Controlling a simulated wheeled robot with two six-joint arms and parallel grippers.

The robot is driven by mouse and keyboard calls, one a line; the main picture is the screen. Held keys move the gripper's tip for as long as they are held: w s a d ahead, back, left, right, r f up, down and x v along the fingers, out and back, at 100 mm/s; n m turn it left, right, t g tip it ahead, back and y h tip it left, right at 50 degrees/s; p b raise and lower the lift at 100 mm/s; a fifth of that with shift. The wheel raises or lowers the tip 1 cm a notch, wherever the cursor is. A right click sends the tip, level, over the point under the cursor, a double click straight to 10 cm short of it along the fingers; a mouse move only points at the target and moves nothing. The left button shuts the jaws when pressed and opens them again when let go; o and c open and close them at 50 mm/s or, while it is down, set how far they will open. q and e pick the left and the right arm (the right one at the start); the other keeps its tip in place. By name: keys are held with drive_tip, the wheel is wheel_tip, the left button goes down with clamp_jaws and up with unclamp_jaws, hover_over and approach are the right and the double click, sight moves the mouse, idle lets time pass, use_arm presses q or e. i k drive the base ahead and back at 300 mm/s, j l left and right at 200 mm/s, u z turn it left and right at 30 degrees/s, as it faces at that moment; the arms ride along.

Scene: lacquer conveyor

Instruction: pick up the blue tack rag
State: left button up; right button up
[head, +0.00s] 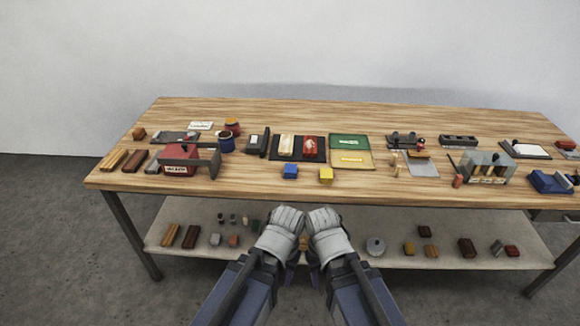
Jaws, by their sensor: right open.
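A small blue block-shaped item (290,171), which looks like the blue tack rag, lies near the front edge of the wooden table, left of centre. A similar yellow one (326,175) lies a little to its right. My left gripper (291,262) and my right gripper (313,268) are close together in front of the table, below the level of its top and apart from the blue rag. The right gripper is open and appears empty. The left gripper's fingers are partly hidden by its wrist, so their opening is unclear.
Behind the rags are a dark tray (272,147) with cream and red items and a green-yellow panel (350,142). A red box (180,168) stands left, a grey rack (485,166) right. The lower shelf (340,258) holds several small items. The front strip beside the rags is clear.

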sight(291, 169)
drive_tip(key=i+l, duration=0.2)
drive_tip(key=i, duration=0.2)
drive_tip(key=i+l, duration=0.2)
drive_tip(key=i, duration=0.15)
drive_tip(key=i+l, duration=0.25)
drive_tip(key=i, duration=0.15)
drive_tip(key=j+u, duration=0.05)
